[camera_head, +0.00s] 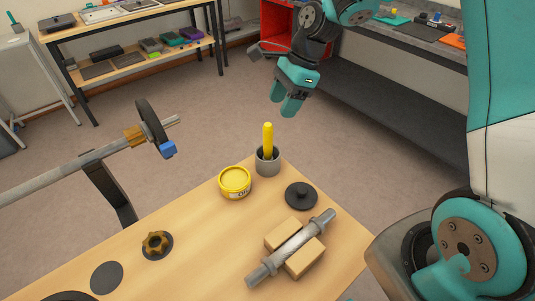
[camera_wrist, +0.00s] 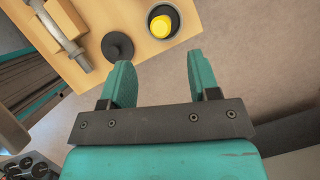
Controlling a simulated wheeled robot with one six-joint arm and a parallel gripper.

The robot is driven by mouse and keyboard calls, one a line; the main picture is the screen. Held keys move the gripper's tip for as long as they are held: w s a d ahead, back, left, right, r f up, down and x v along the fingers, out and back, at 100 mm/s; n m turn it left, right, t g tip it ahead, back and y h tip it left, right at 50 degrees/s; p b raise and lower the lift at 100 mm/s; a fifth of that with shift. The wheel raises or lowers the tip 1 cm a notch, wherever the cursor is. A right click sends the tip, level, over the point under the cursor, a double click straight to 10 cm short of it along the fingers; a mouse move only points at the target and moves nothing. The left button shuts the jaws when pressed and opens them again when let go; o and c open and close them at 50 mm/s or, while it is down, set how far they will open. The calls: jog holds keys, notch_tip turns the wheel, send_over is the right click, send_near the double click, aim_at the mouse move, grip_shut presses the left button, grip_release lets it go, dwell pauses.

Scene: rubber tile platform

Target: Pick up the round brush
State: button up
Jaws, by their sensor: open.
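A yellow handle (camera_head: 268,138), which looks like the round brush, stands upright in a grey cup (camera_head: 268,166) near the table's far corner. Its lower end is hidden inside the cup. In the wrist view the yellow handle (camera_wrist: 160,26) shows from above, inside the dark cup rim (camera_wrist: 176,20). My gripper (camera_head: 285,102) has teal fingers and is open and empty. It is in the air above and behind the cup, apart from the brush. In the wrist view the fingers (camera_wrist: 158,72) are spread, with the cup beyond the gap between them.
A yellow tin (camera_head: 235,181) stands left of the cup, and a black knobbed disc (camera_head: 301,195) lies to its right. A metal shaft (camera_head: 292,246) rests on wooden blocks in front. A brown star knob (camera_head: 156,243) is at the left. The air around my gripper is clear.

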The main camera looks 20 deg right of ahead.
aim_at(269, 135)
jog(key=p+x, duration=0.1)
jog(key=x, duration=0.9)
jog(key=shift+w+d, duration=0.1)
jog(key=shift+d, duration=0.05)
grip_shut()
